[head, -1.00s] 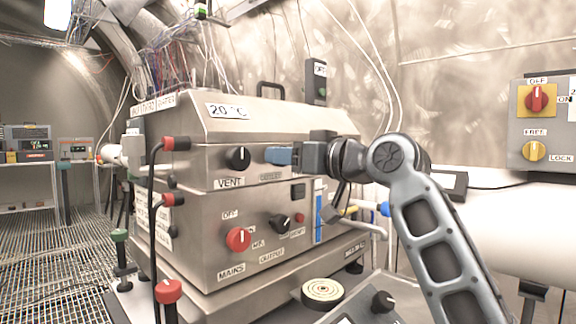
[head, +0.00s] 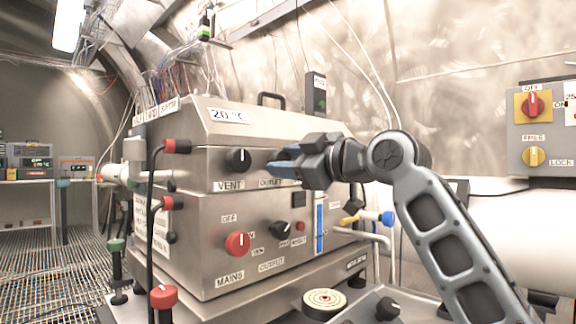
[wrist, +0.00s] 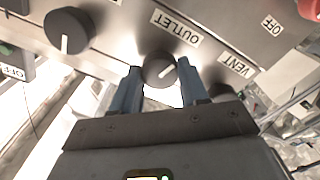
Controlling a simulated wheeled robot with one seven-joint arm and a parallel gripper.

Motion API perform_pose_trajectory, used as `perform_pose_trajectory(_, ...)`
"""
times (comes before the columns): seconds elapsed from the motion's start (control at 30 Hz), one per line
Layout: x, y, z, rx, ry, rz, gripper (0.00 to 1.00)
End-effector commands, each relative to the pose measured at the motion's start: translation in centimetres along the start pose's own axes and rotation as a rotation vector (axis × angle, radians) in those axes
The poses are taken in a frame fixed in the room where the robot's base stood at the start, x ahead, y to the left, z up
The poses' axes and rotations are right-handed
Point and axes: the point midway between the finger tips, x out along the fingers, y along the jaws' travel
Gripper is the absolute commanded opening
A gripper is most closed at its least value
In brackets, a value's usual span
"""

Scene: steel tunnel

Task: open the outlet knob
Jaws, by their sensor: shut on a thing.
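The outlet knob (wrist: 158,70) is a round dark knob with a white pointer line. In the wrist view it sits between the two blue fingers, beside the OUTLET label (wrist: 175,28). The pointer slants toward the upper right in that view. My gripper (wrist: 158,72) is shut on the knob, one finger on each side. In the head view my gripper (head: 279,161) reaches the front panel of the steel machine (head: 207,265) from the right, rolled at an angle. The knob is hidden behind the fingers there. The OUTLET label (head: 271,183) shows just below.
The black VENT knob (head: 238,160) is close to the left of my gripper. Below are the red MAINS knob (head: 237,243) and a dark OUTPUT knob (head: 280,231). A blue-tipped valve (head: 386,218) and pipes are at the right. Free room lies in front of the panel.

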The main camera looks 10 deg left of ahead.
Motion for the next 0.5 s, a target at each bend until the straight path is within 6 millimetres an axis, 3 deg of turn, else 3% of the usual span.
perform_pose_trajectory(0.5, 0.03, -0.24, 0.34, -0.038, -0.005, -0.006, 0.13)
